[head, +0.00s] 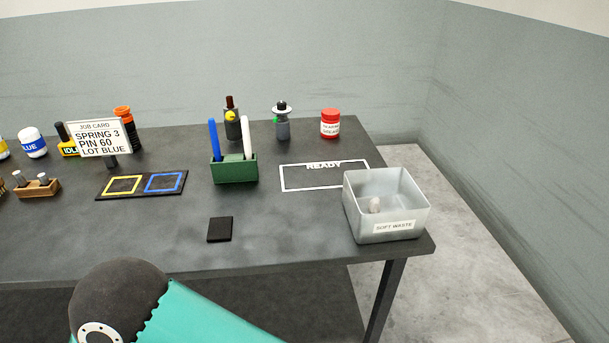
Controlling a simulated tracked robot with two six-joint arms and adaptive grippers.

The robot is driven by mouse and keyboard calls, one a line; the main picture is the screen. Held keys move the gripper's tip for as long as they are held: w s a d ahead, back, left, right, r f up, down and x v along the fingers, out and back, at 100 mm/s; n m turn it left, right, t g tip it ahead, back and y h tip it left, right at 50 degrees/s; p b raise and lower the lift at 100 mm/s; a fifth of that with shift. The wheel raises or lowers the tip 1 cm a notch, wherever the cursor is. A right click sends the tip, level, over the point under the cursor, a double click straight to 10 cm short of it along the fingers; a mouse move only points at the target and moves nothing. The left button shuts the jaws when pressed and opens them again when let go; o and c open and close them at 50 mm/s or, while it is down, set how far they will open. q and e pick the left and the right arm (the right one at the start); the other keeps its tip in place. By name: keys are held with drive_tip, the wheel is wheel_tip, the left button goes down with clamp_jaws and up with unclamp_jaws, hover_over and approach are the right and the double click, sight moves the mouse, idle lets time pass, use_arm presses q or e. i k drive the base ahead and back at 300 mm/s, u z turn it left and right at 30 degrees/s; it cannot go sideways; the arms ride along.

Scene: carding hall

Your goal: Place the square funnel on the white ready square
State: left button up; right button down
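The white ready square (283,180) is a white outline marked READY on the right part of the dark table. Nothing stands inside it; the rim of a grey bin comes close to its right side. I cannot make out a square funnel in the head view. A small flat black square block (220,229) lies in front of the green holder, and I cannot tell what it is. Neither gripper is in view; only a teal and dark grey part of my own arm shows at the bottom.
A grey SOFT WASTE bin (361,218) stands at the table's right corner with a pale lump inside. A green holder (235,171) carries blue and white sticks. A red jar (330,124), two dark bottles, a job card (99,138) and a two-square black board (133,194) stand further left and back.

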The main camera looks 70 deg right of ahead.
sight(329, 179)
drive_tip(key=z, duration=0.1)
drive_tip(key=k, duration=0.75)
drive_tip(key=u, duration=1)
drive_tip(key=i, duration=0.1)
drive_tip(key=z, duration=2.3)
